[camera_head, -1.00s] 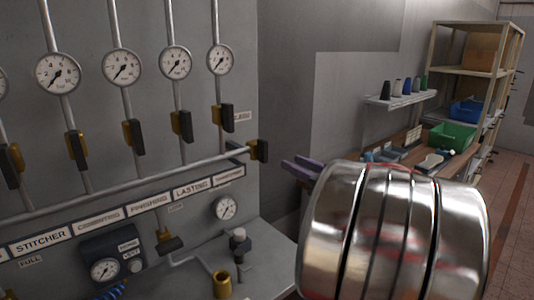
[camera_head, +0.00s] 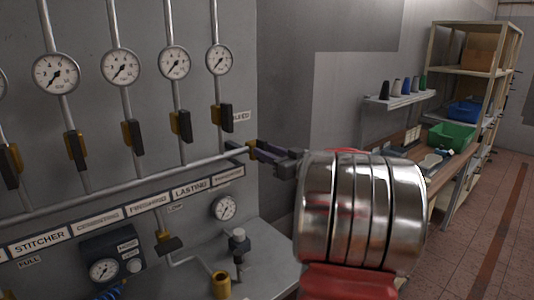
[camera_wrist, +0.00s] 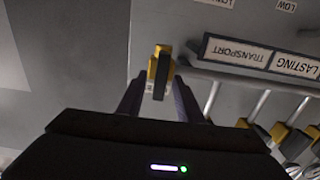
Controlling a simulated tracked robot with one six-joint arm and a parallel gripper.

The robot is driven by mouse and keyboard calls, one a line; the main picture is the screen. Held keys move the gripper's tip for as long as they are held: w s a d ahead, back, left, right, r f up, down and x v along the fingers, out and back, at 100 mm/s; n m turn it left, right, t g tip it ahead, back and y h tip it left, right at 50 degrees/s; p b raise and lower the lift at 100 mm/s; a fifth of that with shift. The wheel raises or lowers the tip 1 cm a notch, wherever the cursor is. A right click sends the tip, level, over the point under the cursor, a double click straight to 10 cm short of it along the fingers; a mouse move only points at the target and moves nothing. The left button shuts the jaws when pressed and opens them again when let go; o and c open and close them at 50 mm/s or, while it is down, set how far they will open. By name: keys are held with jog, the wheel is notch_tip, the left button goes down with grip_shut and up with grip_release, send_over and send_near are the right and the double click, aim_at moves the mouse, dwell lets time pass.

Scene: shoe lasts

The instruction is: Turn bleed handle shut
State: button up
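The bleed valve, with a yellow body (camera_head: 252,147) and a black handle, sits at the right end of the long manifold pipe, below a partly hidden label (camera_head: 241,116). My gripper (camera_head: 268,152) is at the valve and covers most of the handle in the head view. In the wrist view the black handle (camera_wrist: 160,82) stands between the two fingers of my gripper (camera_wrist: 159,86). The fingers are apart, with visible gaps on both sides of the handle, so I see no grip on it.
The manifold pipe (camera_head: 125,184) runs left along the grey panel. Several branch valves with black handles (camera_head: 181,125) and gauges (camera_head: 120,68) stand above it. A grey bench (camera_head: 262,262) with fittings lies below. A shelf rack (camera_head: 474,75) stands far right.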

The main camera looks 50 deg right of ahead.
jog(key=shift+c, duration=0.4)
grip_shut()
jog(key=shift+m, duration=0.4)
jog(key=m, duration=1.7)
jog(key=shift+s+d+f, duration=0.1)
jog(key=shift+d+f, duration=0.3)
jog(key=shift+m, duration=0.3)
